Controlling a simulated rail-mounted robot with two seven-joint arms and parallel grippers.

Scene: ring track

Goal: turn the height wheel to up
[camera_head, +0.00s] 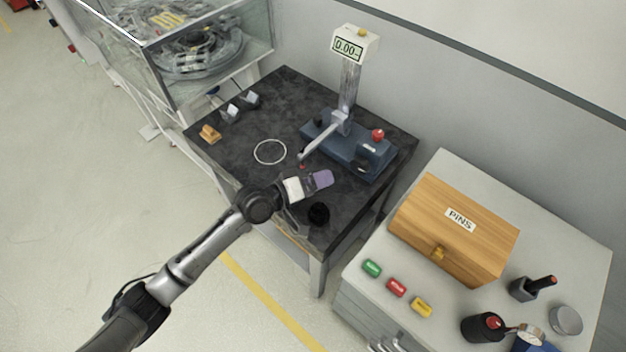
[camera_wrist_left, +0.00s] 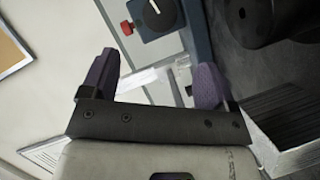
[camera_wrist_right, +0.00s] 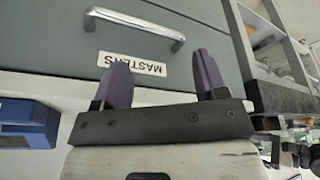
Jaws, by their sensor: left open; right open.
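A measuring stand with a dark blue base (camera_head: 350,150) is at the back right of the black table. A black round knob (camera_head: 365,165) on the base's front may be the height wheel. My left gripper (camera_head: 321,179) is open and empty, in front of the base and apart from it. In the left wrist view the open fingers (camera_wrist_left: 155,70) point toward a black dial (camera_wrist_left: 156,15) with a white mark. My right gripper (camera_wrist_right: 162,70) is open in the right wrist view, facing a grey drawer labelled MASTERS (camera_wrist_right: 132,62); the head view does not show it.
A display (camera_head: 347,46) reading 0.00 tops the stand's column. A white ring (camera_head: 270,152) and small blocks lie on the black table (camera_head: 290,95). A wooden PINS box (camera_head: 455,230) is on the right cabinet. A glass case (camera_head: 235,25) stands back left.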

